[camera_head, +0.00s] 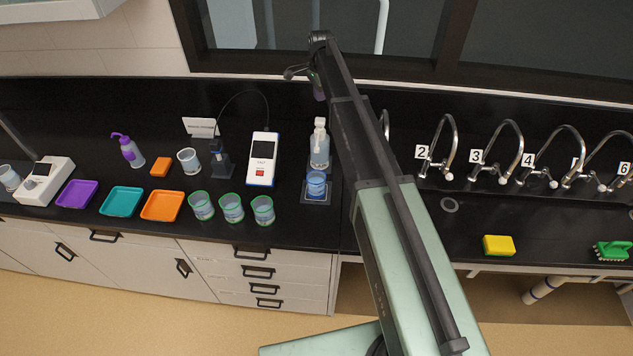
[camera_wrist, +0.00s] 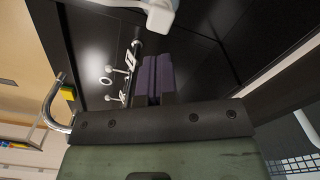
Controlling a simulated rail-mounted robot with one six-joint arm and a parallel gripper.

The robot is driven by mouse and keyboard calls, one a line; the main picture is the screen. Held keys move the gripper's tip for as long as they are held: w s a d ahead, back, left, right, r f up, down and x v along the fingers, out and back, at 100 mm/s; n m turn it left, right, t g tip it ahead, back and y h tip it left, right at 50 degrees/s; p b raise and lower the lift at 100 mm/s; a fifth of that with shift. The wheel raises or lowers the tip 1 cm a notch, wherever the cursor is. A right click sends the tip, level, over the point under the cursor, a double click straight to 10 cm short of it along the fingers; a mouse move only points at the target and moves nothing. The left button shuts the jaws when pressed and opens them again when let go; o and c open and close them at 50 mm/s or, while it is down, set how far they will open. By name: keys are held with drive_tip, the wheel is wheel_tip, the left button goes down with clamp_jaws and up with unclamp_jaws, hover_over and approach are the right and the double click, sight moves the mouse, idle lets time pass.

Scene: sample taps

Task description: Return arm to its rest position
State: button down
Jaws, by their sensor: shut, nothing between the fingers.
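My arm reaches from the lower right up across the middle of the head view, with its bent end in front of the dark window. My gripper (camera_head: 320,92) shows there only as a small purple piece, mostly hidden behind the arm. In the wrist view the two purple fingers of my gripper (camera_wrist: 155,80) are together, with nothing seen between them. The gripper is above the back of the black counter (camera_head: 290,215), apart from the objects on it.
A dispenser bottle (camera_head: 319,148) and a blue beaker (camera_head: 316,184) stand just left of my arm. Curved taps (camera_head: 445,145) line the right side. Left are several beakers (camera_head: 232,208), an orange tray (camera_head: 163,206) and a white meter (camera_head: 263,158). A yellow sponge (camera_head: 498,245) lies right.

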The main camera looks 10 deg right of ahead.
drive_tip(key=shift+f, duration=0.1)
drive_tip(key=s+a+f+n+b, duration=0.1)
drive_tip(key=s+f+n+b, duration=0.4)
drive_tip(key=s, duration=0.8)
drive_tip(key=s+a+f+n+b, duration=0.2)
drive_tip(key=s+f+n+b, duration=0.3)
drive_tip(key=s, duration=0.8)
drive_tip(key=s+a+f+n+b, duration=0.1)
drive_tip(key=s+f+n+b, duration=0.4)
drive_tip(key=s, duration=0.9)
wheel_tip(320, 180, down, 4)
drive_tip(key=b, duration=0.3)
drive_tip(key=shift+a+r+n+b, duration=0.15)
drive_tip(key=shift+r+n+b, duration=0.15)
drive_tip(key=shift+b, duration=0.1)
drive_tip(key=shift+f, duration=0.1)
